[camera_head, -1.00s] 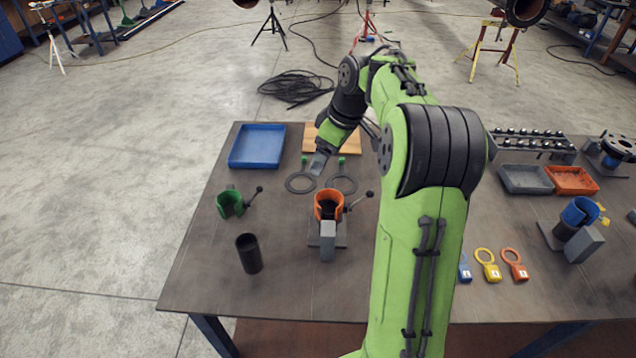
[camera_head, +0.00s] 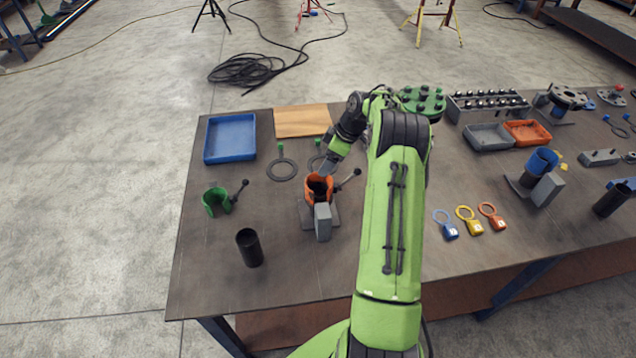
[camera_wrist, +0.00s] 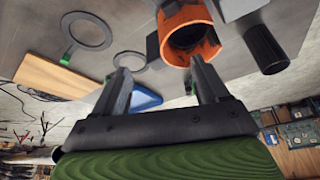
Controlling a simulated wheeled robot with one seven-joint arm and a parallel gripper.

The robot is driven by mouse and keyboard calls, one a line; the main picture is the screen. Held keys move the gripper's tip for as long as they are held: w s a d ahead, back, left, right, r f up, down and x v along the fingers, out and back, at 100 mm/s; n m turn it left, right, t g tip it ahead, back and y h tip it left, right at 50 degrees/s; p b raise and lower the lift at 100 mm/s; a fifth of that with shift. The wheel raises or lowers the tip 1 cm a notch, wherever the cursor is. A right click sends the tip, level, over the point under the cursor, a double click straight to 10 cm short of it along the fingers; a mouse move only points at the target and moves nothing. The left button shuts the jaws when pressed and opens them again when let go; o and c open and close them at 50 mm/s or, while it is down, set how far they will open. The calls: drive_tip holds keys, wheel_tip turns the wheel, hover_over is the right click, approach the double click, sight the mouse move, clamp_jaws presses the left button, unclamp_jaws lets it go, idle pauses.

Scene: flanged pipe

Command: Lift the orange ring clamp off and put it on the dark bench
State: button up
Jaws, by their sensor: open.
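The orange ring clamp (camera_head: 319,186) sits around a dark pipe on a grey stand (camera_head: 322,222) near the middle left of the dark bench (camera_head: 285,275). Its black lever handle (camera_head: 350,178) points right. My gripper (camera_head: 328,168) is just behind the clamp in the head view, with its tips close to the clamp's rim. In the wrist view my gripper (camera_wrist: 158,80) has its two fingers spread with nothing between them. The orange clamp (camera_wrist: 185,32) shows beyond the right finger. I cannot tell whether a finger touches it.
A green clamp (camera_head: 217,203) and a black tube (camera_head: 249,248) stand left of the stand. A blue tray (camera_head: 231,138), a wooden board (camera_head: 302,121) and a flat ring (camera_head: 282,169) lie behind. Coloured tags (camera_head: 468,222) lie to the right.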

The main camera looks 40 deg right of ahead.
drive_tip(key=x, duration=0.5)
drive_tip(key=shift+w+f+p, duration=0.15)
drive_tip(key=shift+p, duration=0.25)
drive_tip(key=c, duration=0.3)
clamp_jaws()
